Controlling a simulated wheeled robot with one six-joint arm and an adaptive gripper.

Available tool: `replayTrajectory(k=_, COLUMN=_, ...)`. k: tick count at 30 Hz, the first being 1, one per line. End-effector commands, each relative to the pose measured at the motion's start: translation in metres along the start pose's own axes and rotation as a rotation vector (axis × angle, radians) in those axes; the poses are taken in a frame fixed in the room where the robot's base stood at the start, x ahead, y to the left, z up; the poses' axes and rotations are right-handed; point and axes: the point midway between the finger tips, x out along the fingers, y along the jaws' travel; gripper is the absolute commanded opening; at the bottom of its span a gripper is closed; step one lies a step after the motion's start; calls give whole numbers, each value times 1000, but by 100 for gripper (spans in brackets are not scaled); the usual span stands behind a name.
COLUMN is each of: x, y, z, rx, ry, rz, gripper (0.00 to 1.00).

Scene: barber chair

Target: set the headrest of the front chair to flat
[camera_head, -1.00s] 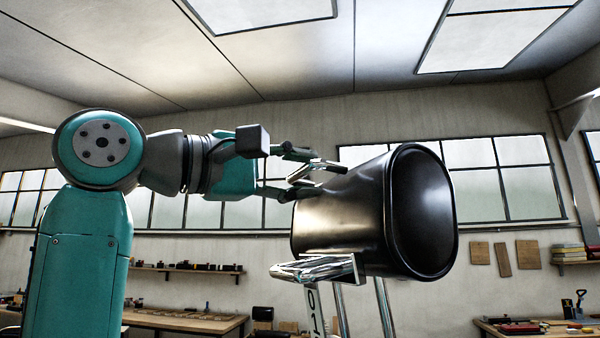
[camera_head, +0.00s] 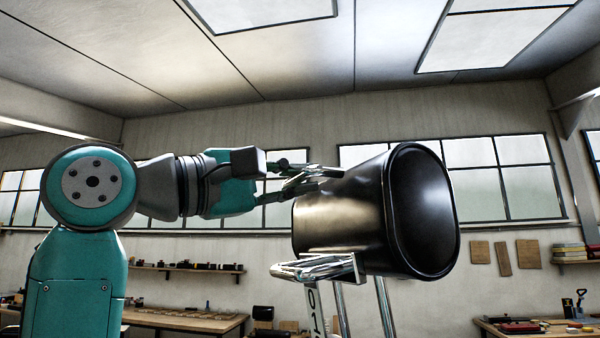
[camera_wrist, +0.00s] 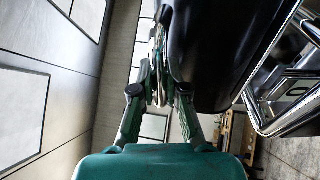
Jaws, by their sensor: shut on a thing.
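The headrest (camera_head: 340,220) of the front chair is a black glossy cushion, seen with its dark oval end facing right in the head view. It stands on chrome posts (camera_head: 384,305). A chrome bar (camera_head: 322,171) sticks out at its upper left side. My gripper (camera_head: 292,184) reaches in from the left and is shut on this chrome bar, beside the headrest. In the wrist view, my gripper's fingers (camera_wrist: 160,95) close around the chrome bar (camera_wrist: 157,50), with the black headrest (camera_wrist: 215,45) just to the right. The fingertips are partly hidden by the bar.
A chrome frame (camera_head: 318,268) sits below the headrest, with a white number plate (camera_head: 313,308) under it. Workbenches (camera_head: 185,320) and a shelf (camera_head: 190,268) stand along the back wall. The air above the headrest is clear.

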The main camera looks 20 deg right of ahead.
Motion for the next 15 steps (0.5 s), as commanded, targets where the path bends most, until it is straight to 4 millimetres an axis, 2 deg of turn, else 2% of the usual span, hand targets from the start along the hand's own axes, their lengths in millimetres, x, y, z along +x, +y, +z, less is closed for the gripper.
replayTrajectory(k=6, x=-10, y=-14, z=-2, rx=-6, ry=1, rz=25, gripper=0)
replayTrajectory(k=15, x=-10, y=-16, z=-2, rx=-6, ry=0, rz=22, gripper=0)
